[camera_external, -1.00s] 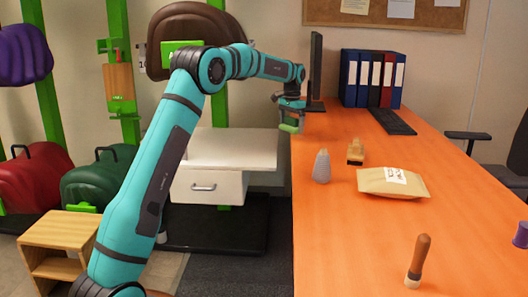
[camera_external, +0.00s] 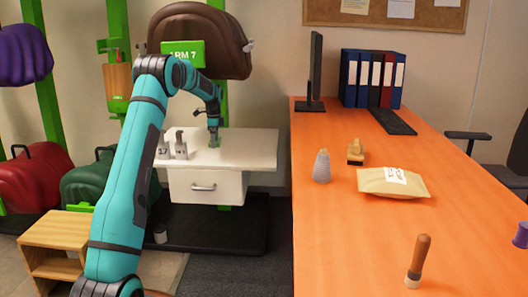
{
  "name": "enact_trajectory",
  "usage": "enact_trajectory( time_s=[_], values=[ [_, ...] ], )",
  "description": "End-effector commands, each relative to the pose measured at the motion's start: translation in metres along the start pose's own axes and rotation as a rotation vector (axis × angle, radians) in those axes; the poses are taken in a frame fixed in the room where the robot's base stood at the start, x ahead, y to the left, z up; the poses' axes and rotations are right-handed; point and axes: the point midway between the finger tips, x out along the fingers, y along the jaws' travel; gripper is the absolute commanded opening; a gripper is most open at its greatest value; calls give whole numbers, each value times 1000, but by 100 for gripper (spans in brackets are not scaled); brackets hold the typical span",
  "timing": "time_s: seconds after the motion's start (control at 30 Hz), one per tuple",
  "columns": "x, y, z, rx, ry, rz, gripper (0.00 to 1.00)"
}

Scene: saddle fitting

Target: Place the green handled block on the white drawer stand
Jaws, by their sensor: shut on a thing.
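The white drawer stand (camera_external: 255,148) is left of the orange desk, with a drawer and handle at its front. My gripper (camera_external: 213,143) is low over the stand's top, pointing down. It is shut on the green handled block (camera_external: 205,158), which shows as a small patch of green at the top surface. My gripper and arm partly hide the block and its handle. I cannot tell whether the block touches the stand.
Small grey number-marked pieces (camera_external: 172,148) stand on the top, left of my gripper. A brown saddle (camera_external: 200,40) hangs above. The stand's right side is clear.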

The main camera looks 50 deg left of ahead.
Motion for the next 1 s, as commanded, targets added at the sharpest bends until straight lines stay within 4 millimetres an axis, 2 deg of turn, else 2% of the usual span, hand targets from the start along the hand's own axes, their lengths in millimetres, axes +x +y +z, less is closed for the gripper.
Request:
enact_trajectory(
  time_s=[0.03,0.1,0.3,0.47,0.77,1.0],
  values=[
    [4,-2,13,17,0,1,66],
    [8,-4,28,44,0,0,66],
    [16,-7,50,90,0,0,66],
    [27,-8,52,96,0,2,66],
    [62,-7,52,95,0,1,66],
    [66,-8,52,95,0,0,66]
  ],
)
